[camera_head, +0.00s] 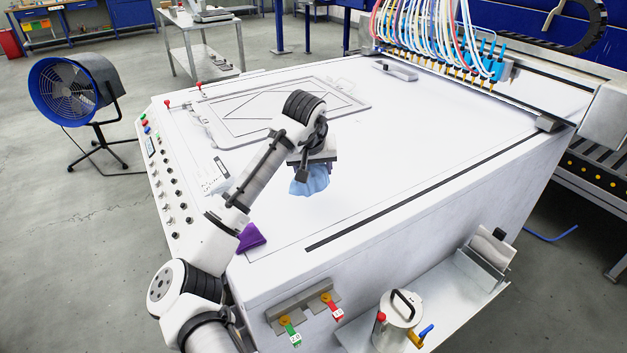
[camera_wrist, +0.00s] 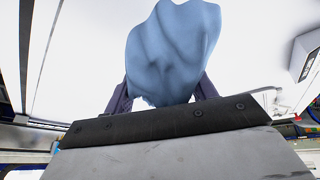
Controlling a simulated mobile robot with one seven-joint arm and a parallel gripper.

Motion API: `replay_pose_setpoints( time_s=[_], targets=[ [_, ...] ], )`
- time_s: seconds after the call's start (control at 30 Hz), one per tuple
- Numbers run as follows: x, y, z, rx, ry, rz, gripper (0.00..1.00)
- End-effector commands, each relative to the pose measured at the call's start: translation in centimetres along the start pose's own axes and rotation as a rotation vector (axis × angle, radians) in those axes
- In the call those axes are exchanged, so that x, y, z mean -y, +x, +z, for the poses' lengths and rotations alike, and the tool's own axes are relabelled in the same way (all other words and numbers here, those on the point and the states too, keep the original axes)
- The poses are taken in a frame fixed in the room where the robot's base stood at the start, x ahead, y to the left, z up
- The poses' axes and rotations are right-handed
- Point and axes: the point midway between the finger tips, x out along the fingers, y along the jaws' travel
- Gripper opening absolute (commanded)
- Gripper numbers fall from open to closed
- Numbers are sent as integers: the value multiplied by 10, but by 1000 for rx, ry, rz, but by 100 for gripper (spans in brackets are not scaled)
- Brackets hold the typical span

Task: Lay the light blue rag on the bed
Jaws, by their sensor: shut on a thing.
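The light blue rag (camera_head: 309,181) hangs bunched from my gripper (camera_head: 312,166) over the white bed (camera_head: 400,125), near its front part. In the wrist view the rag (camera_wrist: 172,52) fills the space in front of the fingers, and parts of my gripper (camera_wrist: 160,98) show on both sides of it. My gripper is shut on the rag. The fingertips are hidden behind the cloth. I cannot tell whether the rag's lower edge touches the bed.
A purple cloth (camera_head: 251,238) lies at the bed's front left corner. A framed plate (camera_head: 270,110) lies at the back left. A nozzle gantry (camera_head: 450,60) with coloured hoses spans the back right. A metal pot (camera_head: 397,312) stands on a front shelf. The middle of the bed is clear.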

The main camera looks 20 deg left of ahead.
Motion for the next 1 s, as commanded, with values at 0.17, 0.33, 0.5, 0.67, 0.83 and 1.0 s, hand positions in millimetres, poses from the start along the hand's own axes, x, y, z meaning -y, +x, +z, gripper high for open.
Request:
replay_pose_setpoints(
  time_s=[0.17, 0.33, 0.5, 0.67, 0.83, 1.0],
  targets=[
    [2, 14, 7, 1, 0, 0, 25],
    [4, 37, 16, 0, 0, -1, 25],
    [5, 43, 19, -1, 0, 0, 25],
    [4, 43, 19, -1, 1, 0, 25],
    [5, 46, 20, -1, 0, 1, 62],
    [5, 46, 20, -1, 1, 1, 79]
  ],
)
